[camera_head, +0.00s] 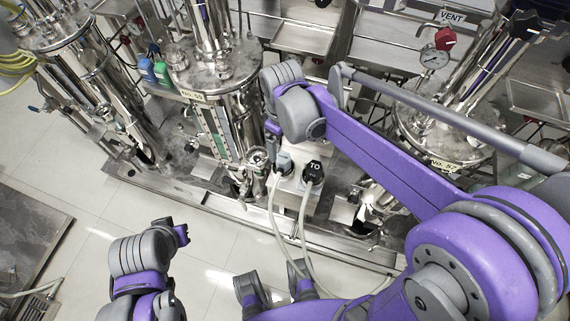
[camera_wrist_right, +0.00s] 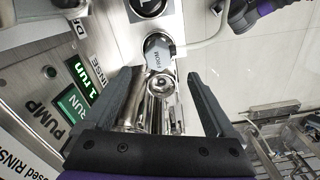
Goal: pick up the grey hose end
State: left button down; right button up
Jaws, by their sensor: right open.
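The grey hose end (camera_head: 285,162), with a pale hose hanging from it, sits on the front of a pale box between the steel vessels. In the right wrist view the grey hose end (camera_wrist_right: 158,50), marked FROM, lies just past the fingertips. My right gripper (camera_wrist_right: 164,75) is open, its two dark fingers apart with steel fittings showing between them. In the head view my right gripper (camera_head: 273,138) is small and partly hidden by its wrist, just above the grey hose end. My left arm is folded at the lower left; its jaws are not clear.
A black hose end (camera_head: 314,171) marked TO sits right beside the grey one, and also shows in the wrist view (camera_wrist_right: 148,7). A lit pump panel (camera_wrist_right: 75,103) is left of the fingers.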

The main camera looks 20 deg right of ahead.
aim_at(283, 157)
jog(key=shift+w+a+f, duration=0.15)
jog(key=shift+w+f, duration=0.05)
jog(key=shift+f, duration=0.2)
notch_tip(283, 157, down, 5)
jog(key=shift+r+b, duration=0.2)
jog(key=shift+b, duration=0.15)
jog(key=f, duration=0.5)
jog(key=shift+d+f+b, duration=0.2)
jog(key=shift+f+b, duration=0.15)
jog(key=shift+f, duration=0.05)
grip_shut()
